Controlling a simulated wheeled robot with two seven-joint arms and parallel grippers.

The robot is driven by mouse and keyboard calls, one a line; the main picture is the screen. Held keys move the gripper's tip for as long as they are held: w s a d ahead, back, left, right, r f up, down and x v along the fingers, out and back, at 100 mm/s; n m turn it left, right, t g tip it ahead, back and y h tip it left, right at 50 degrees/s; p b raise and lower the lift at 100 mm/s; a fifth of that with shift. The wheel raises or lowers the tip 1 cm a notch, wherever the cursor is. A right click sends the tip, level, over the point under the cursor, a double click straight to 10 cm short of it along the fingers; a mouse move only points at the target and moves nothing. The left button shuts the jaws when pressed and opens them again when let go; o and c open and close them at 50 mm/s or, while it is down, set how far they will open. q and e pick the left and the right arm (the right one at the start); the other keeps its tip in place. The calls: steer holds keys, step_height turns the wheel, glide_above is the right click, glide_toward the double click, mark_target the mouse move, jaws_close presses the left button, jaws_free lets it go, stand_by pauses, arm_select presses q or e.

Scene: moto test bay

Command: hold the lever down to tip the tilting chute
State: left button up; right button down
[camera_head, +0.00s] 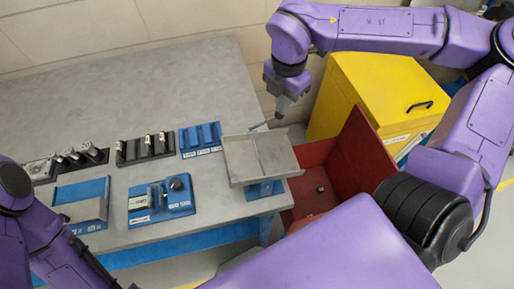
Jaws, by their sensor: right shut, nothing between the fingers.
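The tilting chute (245,160) is a grey metal tray with raised edges on a blue base (262,189) at the table's right end. It looks close to level; its exact tilt is hard to tell. A thin lever (259,127) shows at its back edge. My right gripper (278,115) points down just behind and right of the lever, with its fingers shut and empty. I cannot tell whether it touches the lever. My left arm enters at the lower left, and its gripper is out of the picture.
A red open bin (355,155) beside the table holds a small dark object (321,189). A yellow cabinet (375,90) stands behind it. Blue and black fixtures (160,200) with small parts stand on the grey table (190,80). The table's back is clear.

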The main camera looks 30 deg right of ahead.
steer(key=shift+r+p, duration=2)
steer(key=shift+r, duration=0.75)
